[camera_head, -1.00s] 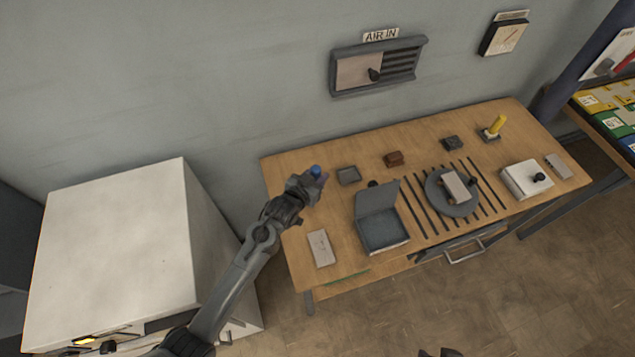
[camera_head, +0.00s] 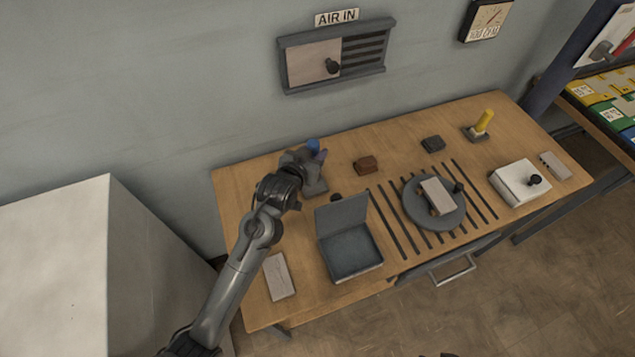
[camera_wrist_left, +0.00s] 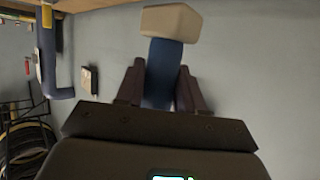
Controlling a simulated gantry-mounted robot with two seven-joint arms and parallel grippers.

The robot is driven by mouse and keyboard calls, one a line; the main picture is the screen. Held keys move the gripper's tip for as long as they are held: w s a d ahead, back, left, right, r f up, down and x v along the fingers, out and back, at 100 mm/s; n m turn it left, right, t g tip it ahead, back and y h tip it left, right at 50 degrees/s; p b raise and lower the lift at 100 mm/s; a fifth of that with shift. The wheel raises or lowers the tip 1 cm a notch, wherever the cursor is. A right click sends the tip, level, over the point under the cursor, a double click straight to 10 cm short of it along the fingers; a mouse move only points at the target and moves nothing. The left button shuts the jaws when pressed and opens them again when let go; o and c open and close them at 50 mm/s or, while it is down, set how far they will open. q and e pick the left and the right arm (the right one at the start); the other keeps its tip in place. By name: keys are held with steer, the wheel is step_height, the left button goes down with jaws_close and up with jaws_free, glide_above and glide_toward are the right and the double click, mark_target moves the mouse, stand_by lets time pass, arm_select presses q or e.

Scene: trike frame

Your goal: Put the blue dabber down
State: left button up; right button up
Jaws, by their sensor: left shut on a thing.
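The blue dabber (camera_head: 313,145) is held by my left gripper (camera_head: 318,153) above the back left of the bench. In the left wrist view, the dabber's blue handle (camera_wrist_left: 163,75) sits between the two fingers of my left gripper (camera_wrist_left: 161,88). Its pale block-shaped end (camera_wrist_left: 172,22) points away from the wrist. A small grey square tray (camera_head: 316,188) lies beside and below the gripper, partly hidden by it. I cannot tell whether the dabber touches anything. Only a dark sliver, perhaps my right gripper, shows at the bottom edge of the head view.
On the wooden bench (camera_head: 400,140) are an open grey box (camera_head: 350,252), a brown block (camera_head: 366,165), a dark block (camera_head: 433,144), a round plate (camera_head: 455,215), a yellow-handled dabber (camera_head: 484,121) and a white box (camera_head: 518,183). A pale card (camera_head: 279,277) lies front left.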

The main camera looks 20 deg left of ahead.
arm_select(q)
step_height(320, 180, down, 4)
steer(key=shift+s+f+b, duration=0.1)
steer(key=shift+f+b, duration=0.15)
steer(key=shift+b, duration=0.1)
steer(key=shift+f, duration=0.4)
step_height(320, 180, down, 3)
steer(key=shift+f+b, duration=0.2)
steer(key=shift+b, duration=0.3)
steer(key=shift+f, duration=0.2)
steer(key=o, duration=1)
steer(key=shift+f, duration=0.15)
steer(key=shift+o, duration=0.2)
